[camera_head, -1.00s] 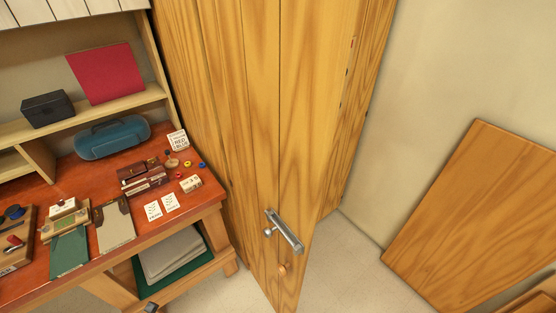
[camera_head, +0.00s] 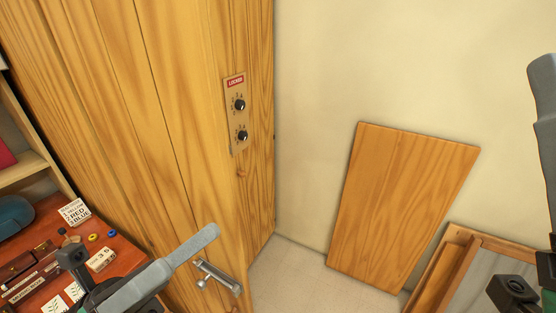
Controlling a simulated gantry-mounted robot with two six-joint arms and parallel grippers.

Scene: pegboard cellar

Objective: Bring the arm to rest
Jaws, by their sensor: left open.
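My left gripper (camera_head: 165,272) reaches in at the bottom left. It is open and nothing shows in it. One grey finger points up and right, beside the cabinet's metal handle (camera_head: 217,277) in the picture; I cannot tell whether they touch. Grey and dark parts of my right arm show at the right edge, cut off by the frame, and its jaws cannot be made out.
A tall wooden cabinet (camera_head: 130,110) carries a panel (camera_head: 237,118) with two dials and a red "LOCKED" label. The red-brown workbench (camera_head: 118,245) holds small items at left. A wooden board (camera_head: 400,205) leans on the wall; a framed piece (camera_head: 490,275) stands at lower right.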

